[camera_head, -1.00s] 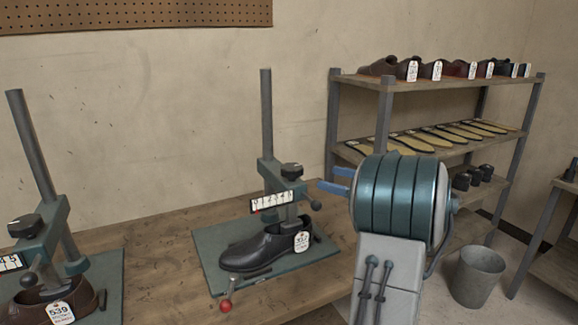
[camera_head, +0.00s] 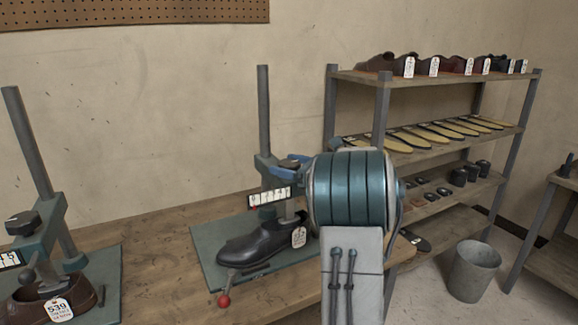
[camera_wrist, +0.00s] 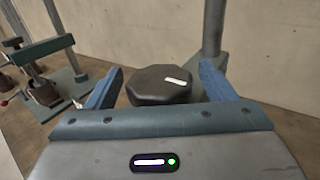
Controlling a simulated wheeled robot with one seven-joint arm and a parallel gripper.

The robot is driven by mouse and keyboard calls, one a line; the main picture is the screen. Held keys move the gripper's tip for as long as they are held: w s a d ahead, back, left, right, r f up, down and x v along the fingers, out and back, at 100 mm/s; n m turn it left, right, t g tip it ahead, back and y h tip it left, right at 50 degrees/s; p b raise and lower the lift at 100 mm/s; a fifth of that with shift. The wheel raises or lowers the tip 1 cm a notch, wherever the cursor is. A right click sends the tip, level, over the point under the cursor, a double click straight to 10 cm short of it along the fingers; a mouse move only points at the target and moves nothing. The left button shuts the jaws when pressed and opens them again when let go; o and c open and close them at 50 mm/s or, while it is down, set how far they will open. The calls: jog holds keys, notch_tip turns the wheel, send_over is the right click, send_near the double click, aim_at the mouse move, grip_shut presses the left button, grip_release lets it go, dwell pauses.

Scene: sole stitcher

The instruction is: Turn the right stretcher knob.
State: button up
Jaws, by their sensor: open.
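The right stretcher knob (camera_wrist: 160,86) is a dark, faceted knob with a white mark on top. In the wrist view it lies between the two blue fingers of my gripper (camera_wrist: 162,72), with a gap visible on each side. My gripper is open and empty. A black shoe (camera_head: 250,246) with a white tag sits on this stretcher, below a white scale (camera_head: 270,197).
The left stretcher (camera_head: 30,145) has its own knob (camera_head: 22,222) and a brown shoe (camera_head: 30,306). A red-ball lever (camera_head: 224,300) is at the front of the right stretcher. A shelf (camera_head: 400,82) with shoes and soles and a bin (camera_head: 474,270) are at right.

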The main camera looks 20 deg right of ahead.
jog(key=c, duration=1)
